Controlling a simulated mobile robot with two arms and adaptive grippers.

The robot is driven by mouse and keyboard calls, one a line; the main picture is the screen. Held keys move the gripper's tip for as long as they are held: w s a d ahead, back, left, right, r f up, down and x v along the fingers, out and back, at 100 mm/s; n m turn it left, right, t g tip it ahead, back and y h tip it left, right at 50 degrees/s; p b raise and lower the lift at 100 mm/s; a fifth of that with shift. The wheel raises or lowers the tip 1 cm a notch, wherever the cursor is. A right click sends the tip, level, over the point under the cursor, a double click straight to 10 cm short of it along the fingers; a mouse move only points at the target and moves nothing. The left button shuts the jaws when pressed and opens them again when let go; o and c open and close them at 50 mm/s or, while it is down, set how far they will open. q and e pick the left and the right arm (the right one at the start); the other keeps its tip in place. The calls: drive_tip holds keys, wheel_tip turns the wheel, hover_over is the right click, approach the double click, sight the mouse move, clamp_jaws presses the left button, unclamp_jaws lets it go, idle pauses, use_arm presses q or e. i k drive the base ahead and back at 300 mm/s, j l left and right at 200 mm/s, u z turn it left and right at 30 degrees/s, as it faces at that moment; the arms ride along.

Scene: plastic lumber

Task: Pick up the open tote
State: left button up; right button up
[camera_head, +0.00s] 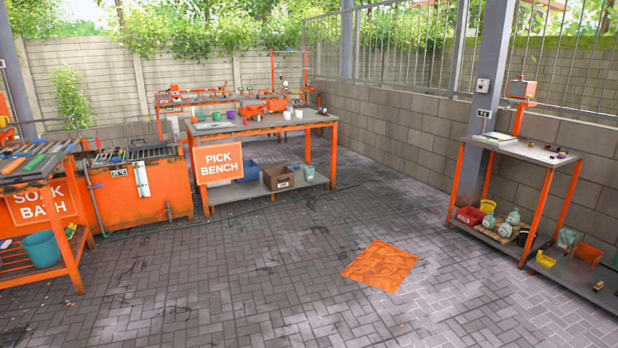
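Neither of my grippers is in view. A brown open-topped tote (279,178) with a small white label sits on the lower shelf of the pick bench (262,127). A blue open container (247,172) stands left of it, partly hidden behind the orange "PICK BENCH" sign (219,163). A small red open bin (469,215) sits on the low shelf of the right-hand bench. I cannot tell which of these is the open tote. The inside of the brown tote is too small to make out.
An orange soak bath (130,200) and a tool rack (40,165) with a teal bucket (41,249) stand at the left. A crumpled orange sheet (380,266) lies on the paving. A hose runs along the floor before the pick bench. The middle floor is otherwise clear.

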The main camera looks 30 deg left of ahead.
sight(308, 171)
drive_tip(key=i+u, duration=0.35)
drive_tip(key=i, duration=2.1)
drive_tip(key=i+u, duration=0.2)
drive_tip(key=i, duration=0.85)
drive_tip(key=i+u, duration=0.2)
drive_tip(key=i, duration=0.85)
drive_tip(key=i+z, duration=0.15)
drive_tip(key=i, duration=0.85)
drive_tip(key=i+j+z, duration=0.1)
drive_tip(key=i, duration=0.85)
drive_tip(key=i+u, duration=0.1)
drive_tip(key=i, duration=0.6)
drive_tip(key=i+l+u, duration=0.1)
drive_tip(key=i, duration=0.6)
drive_tip(key=i+l+u, duration=0.15)
drive_tip(key=i, duration=0.55)
drive_tip(key=i+u, duration=0.3)
drive_tip(key=i+l+u, duration=0.15)
drive_tip(key=i+u, duration=0.15)
drive_tip(key=i, duration=0.2)
